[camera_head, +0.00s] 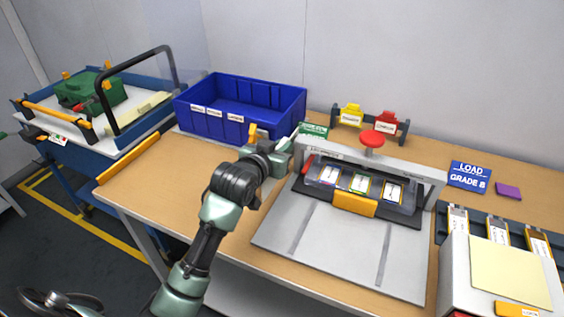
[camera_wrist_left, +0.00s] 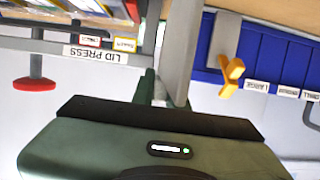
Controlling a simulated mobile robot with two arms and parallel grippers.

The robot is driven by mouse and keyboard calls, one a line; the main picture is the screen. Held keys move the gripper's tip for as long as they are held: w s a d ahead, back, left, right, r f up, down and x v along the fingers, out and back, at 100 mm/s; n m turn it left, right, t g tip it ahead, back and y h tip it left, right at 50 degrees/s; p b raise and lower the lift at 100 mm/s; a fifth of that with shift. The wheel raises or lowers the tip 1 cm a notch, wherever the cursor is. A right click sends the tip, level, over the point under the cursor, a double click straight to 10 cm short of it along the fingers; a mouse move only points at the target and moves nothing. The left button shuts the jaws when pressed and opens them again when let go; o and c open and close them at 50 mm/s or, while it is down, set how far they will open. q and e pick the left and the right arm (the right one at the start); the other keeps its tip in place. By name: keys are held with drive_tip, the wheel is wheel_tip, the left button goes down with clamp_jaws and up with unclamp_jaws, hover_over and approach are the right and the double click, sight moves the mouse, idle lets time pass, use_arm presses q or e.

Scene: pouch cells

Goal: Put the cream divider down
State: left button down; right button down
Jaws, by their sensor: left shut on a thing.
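My left gripper (camera_head: 288,146) is in front of the right end of the blue bin, close to the left post of the lid press, above the table. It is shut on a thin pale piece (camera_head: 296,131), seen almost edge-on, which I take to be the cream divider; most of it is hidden. My right gripper is not in view.
The lid press (camera_head: 430,176) with a red knob (camera_head: 373,139) holds a tray of cells. The blue bin (camera_head: 290,100) has a yellow clip (camera_head: 252,132). Cream panels lie on the cart (camera_head: 140,108) and white box (camera_head: 510,272). The table's left front (camera_head: 165,190) is clear.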

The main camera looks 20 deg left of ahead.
use_arm(q)
drive_tip(key=shift+f, duration=2.25)
drive_tip(key=shift+f, duration=0.2)
drive_tip(key=c, duration=1.4)
unclamp_jaws()
drive_tip(key=shift+r, duration=0.1)
